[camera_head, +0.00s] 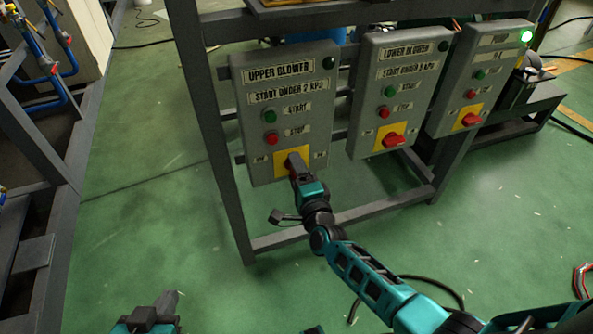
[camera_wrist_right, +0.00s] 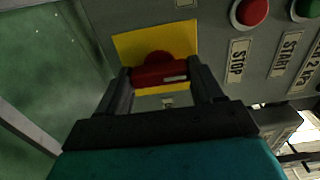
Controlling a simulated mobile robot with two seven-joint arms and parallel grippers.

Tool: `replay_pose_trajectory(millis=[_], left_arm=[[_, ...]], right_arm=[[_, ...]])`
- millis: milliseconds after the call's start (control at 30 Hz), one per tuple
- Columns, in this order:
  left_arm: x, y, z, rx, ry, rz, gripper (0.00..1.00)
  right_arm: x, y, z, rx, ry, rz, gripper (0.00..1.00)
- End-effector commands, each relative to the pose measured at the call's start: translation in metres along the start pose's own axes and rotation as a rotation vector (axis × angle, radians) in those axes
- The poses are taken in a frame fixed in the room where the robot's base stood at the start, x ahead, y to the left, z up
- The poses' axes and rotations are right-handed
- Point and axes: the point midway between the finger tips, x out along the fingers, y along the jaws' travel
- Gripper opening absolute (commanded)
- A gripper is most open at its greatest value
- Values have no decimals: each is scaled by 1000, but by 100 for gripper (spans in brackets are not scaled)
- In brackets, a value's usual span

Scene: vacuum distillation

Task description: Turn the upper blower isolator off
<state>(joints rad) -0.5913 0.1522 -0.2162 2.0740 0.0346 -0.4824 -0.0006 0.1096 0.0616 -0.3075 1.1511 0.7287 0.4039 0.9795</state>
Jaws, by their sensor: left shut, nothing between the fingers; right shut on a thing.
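The upper blower box (camera_head: 285,128) is a grey panel at the left of the rack, with a green start button (camera_head: 270,116) and a red stop button (camera_head: 272,139). Its isolator is a red rotary handle (camera_wrist_right: 160,75) on a yellow plate (camera_wrist_right: 128,48). My right gripper (camera_head: 294,160) is shut on this handle and hides most of it in the head view. In the right wrist view the fingers (camera_wrist_right: 165,80) lie at the two ends of the handle. My left gripper (camera_head: 170,303) is low at the bottom left, shut and empty, away from the panels.
Green floor is open at the left. Blue pipes (camera_head: 38,55) stand far left.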

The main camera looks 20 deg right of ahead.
Motion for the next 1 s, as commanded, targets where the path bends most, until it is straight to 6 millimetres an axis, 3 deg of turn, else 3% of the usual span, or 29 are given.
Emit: replay_pose_trajectory(millis=[500,533,767,1000], left_arm=[[0,0,1,0,-2,-1,0],[0,0,1,0,-2,-1,0],[0,0,1,0,-2,-1,0],[0,0,1,-1,-3,-1,0]], right_arm=[[-1,1,0,-24,-1,2,36],[-1,1,0,-24,-1,2,69],[0,1,0,-20,0,1,91],[-1,0,0,-17,0,0,92]])
